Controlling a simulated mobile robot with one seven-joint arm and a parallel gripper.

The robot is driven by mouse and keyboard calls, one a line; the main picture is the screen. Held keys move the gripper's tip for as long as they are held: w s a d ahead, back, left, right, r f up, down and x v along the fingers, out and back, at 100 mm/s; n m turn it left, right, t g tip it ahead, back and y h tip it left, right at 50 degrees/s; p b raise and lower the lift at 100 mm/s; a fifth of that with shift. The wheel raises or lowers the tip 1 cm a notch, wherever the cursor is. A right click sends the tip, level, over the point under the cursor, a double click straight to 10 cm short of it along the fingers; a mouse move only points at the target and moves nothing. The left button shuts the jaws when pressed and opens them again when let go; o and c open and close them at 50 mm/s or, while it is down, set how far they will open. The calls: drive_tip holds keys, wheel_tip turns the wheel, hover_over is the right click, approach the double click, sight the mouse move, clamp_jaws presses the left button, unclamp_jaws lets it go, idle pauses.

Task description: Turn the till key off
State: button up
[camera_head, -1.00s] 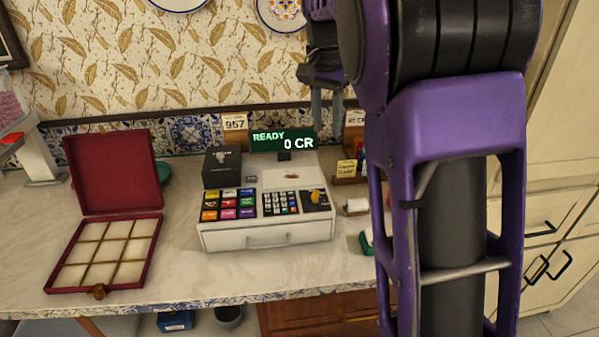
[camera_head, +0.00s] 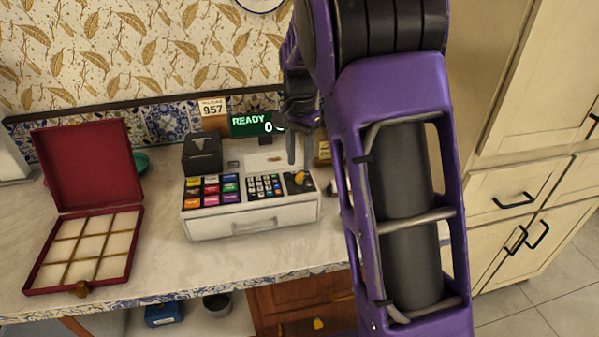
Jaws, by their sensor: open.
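The white till (camera_head: 250,222) stands on the counter, with coloured buttons, a number keypad and a dark panel at its right end. The yellow till key (camera_head: 300,177) sits on that dark panel. The till's display (camera_head: 250,124) is lit green and reads "READY", with a "0" beside it; my gripper covers the rest. My gripper (camera_head: 298,158) is open, pointing down above and behind the key, and looks apart from it. No object shows between its fingers. The key's exact turn angle is too small to tell.
An open red box (camera_head: 85,245) with pale compartments lies left of the till. A black printer-like box (camera_head: 202,153) stands at the till's back left. A card marked 957 (camera_head: 213,112) is behind. My arm hides the counter's right side. The counter in front of the till is clear.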

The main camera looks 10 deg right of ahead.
sight(300, 173)
drive_tip(key=shift+f, duration=1.95)
clamp_jaws()
